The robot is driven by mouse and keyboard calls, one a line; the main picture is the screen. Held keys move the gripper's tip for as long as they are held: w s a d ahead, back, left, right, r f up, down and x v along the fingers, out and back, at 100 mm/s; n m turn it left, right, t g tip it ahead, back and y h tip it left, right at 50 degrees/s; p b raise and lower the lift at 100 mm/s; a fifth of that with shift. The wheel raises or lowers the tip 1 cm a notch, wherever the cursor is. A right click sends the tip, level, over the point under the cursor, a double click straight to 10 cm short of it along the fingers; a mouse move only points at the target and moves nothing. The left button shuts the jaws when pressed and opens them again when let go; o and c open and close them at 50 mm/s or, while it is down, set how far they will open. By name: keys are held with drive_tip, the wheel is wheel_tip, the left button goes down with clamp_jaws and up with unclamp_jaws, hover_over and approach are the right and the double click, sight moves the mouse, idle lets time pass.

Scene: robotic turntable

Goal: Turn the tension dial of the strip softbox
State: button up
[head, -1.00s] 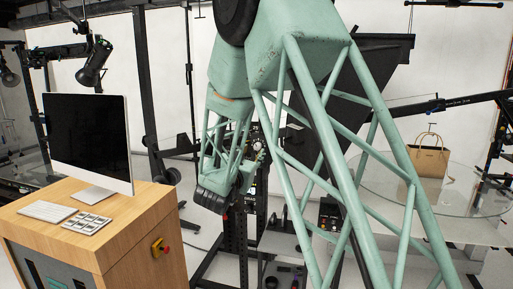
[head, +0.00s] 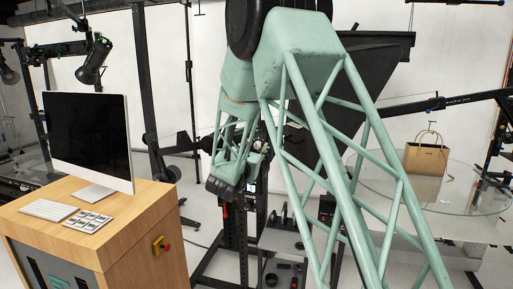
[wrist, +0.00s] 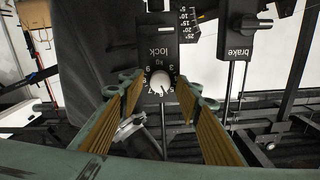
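The tension dial (wrist: 161,84) is a pale round knob on a black panel in the wrist view, with numbers around it and "kg" and "lock" printed above. My gripper (wrist: 159,95) is open, with one ribbed tan finger pad on each side of the dial and visible gaps to it. I cannot tell how far the dial lies beyond the fingertips. The black strip softbox (head: 372,75) stands behind my arm in the head view, partly hidden. My gripper cannot be made out clearly there.
A brake lever (wrist: 248,23) is right of the dial panel. In the head view, a wooden desk (head: 115,225) with a monitor (head: 90,140) stands left. A glass turntable (head: 465,195) with a tan handbag (head: 426,158) is at right, with a black boom (head: 435,104) above it.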

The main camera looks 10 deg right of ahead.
drive_tip(key=c, duration=0.9)
drive_tip(key=shift+o, duration=0.2)
drive_tip(key=shift+n, duration=0.6)
drive_tip(key=n+b, duration=0.1)
drive_tip(key=n, duration=0.2)
drive_tip(key=shift+a+n, duration=0.1)
drive_tip(key=shift+n, duration=2.2)
drive_tip(key=o, duration=0.9)
drive_tip(key=shift+c, duration=0.2)
